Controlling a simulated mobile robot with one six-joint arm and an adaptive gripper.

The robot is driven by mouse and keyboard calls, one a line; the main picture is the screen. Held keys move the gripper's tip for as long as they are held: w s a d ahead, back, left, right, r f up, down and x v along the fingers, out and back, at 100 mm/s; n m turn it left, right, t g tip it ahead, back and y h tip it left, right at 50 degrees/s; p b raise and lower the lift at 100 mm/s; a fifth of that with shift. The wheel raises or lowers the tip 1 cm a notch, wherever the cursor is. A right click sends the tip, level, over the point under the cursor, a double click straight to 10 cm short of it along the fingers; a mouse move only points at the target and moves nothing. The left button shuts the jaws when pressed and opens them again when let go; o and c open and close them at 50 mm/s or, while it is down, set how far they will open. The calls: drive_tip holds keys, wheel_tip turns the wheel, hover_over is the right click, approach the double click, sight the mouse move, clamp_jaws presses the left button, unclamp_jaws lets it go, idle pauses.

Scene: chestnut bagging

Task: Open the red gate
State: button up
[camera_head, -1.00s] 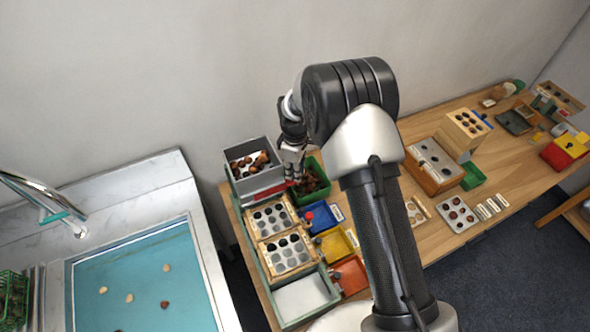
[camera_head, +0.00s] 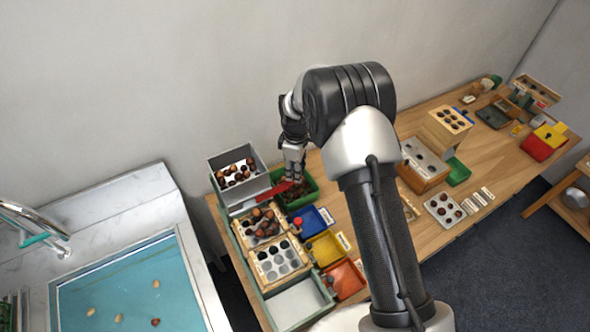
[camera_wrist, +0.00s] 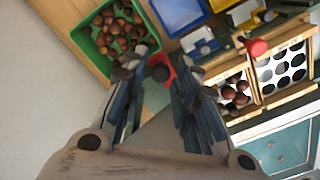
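The red gate (camera_head: 272,193) is a red strip slanting along the front of the grey hopper (camera_head: 226,189), which holds chestnuts (camera_head: 237,173). My gripper (camera_head: 293,179) points down at the gate's right end, above the green bin (camera_head: 315,193). In the wrist view my gripper (camera_wrist: 162,76) has its fingers apart, with a gap between the tips. A dark round knob (camera_wrist: 159,72) and part of the red gate (camera_wrist: 167,62) show in that gap. I see no clear finger contact with the knob.
A sink (camera_head: 130,285) is at the left.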

drive_tip(key=shift+o, duration=0.8)
wheel_tip(320, 180, up, 12)
idle(0.9)
